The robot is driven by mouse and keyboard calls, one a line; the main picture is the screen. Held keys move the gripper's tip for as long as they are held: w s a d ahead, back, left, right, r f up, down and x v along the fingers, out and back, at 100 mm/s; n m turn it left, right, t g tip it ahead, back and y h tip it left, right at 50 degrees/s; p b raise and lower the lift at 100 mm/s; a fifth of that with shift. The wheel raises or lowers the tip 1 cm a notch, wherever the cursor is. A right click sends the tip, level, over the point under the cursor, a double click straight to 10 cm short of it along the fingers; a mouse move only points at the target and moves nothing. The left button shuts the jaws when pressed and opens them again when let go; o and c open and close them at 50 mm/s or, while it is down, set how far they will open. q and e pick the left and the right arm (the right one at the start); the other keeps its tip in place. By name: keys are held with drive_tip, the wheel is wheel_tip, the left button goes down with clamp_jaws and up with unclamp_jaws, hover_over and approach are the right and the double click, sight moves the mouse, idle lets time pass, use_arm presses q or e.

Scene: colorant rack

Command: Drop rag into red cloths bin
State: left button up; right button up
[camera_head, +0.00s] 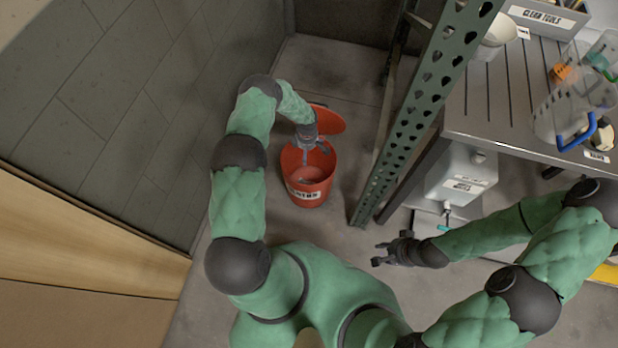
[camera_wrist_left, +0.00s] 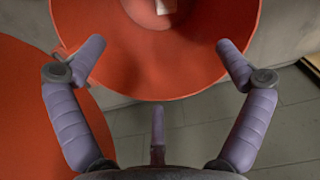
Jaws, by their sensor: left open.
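The red bin (camera_head: 327,175) stands on the floor with its lid (camera_head: 330,119) open, and a partly hidden label is on its front. My left gripper (camera_head: 317,150) is over the bin's mouth. In the left wrist view its fingers (camera_wrist_left: 155,65) are spread and empty, with the bin's red inner wall (camera_wrist_left: 190,78) beyond them. A greyish thing with a pale patch (camera_wrist_left: 160,6) lies at the bin's bottom, cut off by the picture edge. I cannot tell for certain whether it is the rag. My right gripper (camera_head: 381,255) is apart from the bin, its fingers spread with nothing between them.
A green perforated rack post (camera_head: 420,100) rises to the right of the bin. A metal bench (camera_head: 487,95) with clear jugs (camera_head: 575,108) stands further right, above a white container (camera_head: 462,172).

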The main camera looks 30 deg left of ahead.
use_arm(q)
drive_tip(key=shift+r, duration=0.1)
wheel_tip(320, 180, up, 12)
idle(0.6)
idle(0.4)
